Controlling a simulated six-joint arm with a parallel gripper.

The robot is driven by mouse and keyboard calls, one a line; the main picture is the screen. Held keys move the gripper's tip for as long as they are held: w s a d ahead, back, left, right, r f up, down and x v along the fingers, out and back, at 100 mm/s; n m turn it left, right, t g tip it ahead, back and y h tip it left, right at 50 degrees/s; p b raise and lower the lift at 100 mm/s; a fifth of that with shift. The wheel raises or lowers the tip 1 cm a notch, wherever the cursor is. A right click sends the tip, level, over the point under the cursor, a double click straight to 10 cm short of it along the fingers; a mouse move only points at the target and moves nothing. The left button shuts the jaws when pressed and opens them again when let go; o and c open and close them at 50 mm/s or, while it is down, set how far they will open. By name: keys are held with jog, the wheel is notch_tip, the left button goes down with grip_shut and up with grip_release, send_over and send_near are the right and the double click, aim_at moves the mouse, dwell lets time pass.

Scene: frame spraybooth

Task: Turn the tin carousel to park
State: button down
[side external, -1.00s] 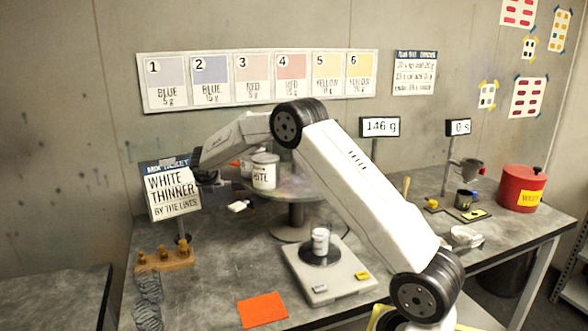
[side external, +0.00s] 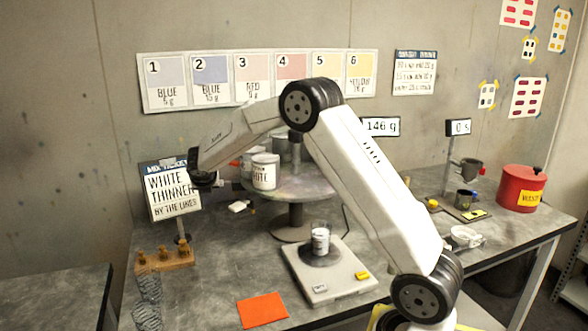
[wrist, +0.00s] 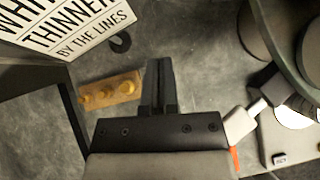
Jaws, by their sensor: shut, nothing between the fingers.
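The tin carousel (side external: 308,188) is a round grey turntable on a pedestal at the middle of the bench. A white-labelled tin (side external: 264,172) stands on its left side, with other tins partly hidden behind it and my arm. Its dark rim (wrist: 276,45) shows at the upper right of the wrist view. A white block with a grey stem (wrist: 242,122) lies right of my fingers near the rim; I cannot tell whether it joins the carousel. My gripper (wrist: 158,66) is shut and empty, apart from the rim. In the side view it is left of the carousel, its fingertips unclear.
The mix ticket sign (side external: 172,190) stands close beside my gripper. A wooden block with brass pegs (side external: 165,262) sits below it. A scale (side external: 330,282) holding a cup (side external: 320,240) stands in front of the carousel. An orange card (side external: 262,310) lies at the front.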

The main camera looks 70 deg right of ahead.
jog(key=v, duration=0.7)
jog(key=shift+s+a+r, duration=0.1)
jog(key=shift+a, duration=0.05)
jog(key=s+a+f+m+g+y, duration=0.1)
jog(key=s+a+f+m, duration=0.3)
jog(key=s+m, duration=0.4)
jog(key=s+a+f+m+y, duration=0.4)
jog(key=s+a+m, duration=0.3)
jog(key=s+m, duration=0.1)
jog(key=s+a+f+m+g+y, duration=0.1)
jog(key=s+a+f+m, duration=0.3)
jog(key=s+m, duration=0.5)
jog(key=shift+s+a+f+g+y, duration=0.3)
jog(key=shift+s+a+y, duration=0.4)
jog(key=shift+a, duration=0.4)
